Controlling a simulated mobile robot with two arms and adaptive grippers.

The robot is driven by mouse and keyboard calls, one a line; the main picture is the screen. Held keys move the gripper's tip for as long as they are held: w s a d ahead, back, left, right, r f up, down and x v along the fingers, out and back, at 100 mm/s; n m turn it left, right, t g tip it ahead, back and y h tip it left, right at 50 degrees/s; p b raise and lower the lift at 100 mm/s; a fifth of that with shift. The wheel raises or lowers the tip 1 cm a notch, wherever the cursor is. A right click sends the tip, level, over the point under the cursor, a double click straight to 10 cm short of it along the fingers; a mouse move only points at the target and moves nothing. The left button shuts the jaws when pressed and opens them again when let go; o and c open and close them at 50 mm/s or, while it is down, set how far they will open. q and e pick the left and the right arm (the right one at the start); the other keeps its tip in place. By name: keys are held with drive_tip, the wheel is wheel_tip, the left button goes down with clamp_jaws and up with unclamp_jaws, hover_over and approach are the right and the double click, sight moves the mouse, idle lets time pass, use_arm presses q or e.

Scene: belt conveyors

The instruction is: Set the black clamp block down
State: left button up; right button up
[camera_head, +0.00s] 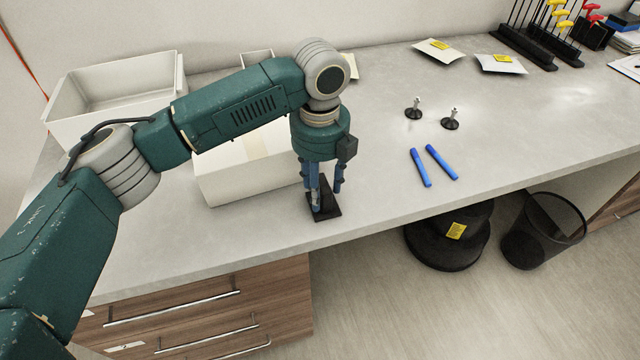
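The black clamp block (328,213) is at the front edge of the grey worktop, right of the white box. It has a flat dark base and a narrower part rising between my fingers. I cannot tell whether its base touches the worktop or is just above it. My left gripper (327,190) points straight down at the block, with its blue fingers on either side of the upright part. The fingers hide part of the block, and whether they press on it is not clear. My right gripper is not in view.
A white box (225,172) stands close left of the block, with an open grey bin (115,85) behind. Two blue markers (420,168) and two small black-footed metal pieces (414,108) lie to the right. The worktop (375,200) is clear between the block and markers.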

sight(320, 184)
use_arm(q)
drive_tip(key=shift+r, duration=0.55)
wheel_tip(320, 184, up, 11)
drive_tip(key=b, duration=0.3)
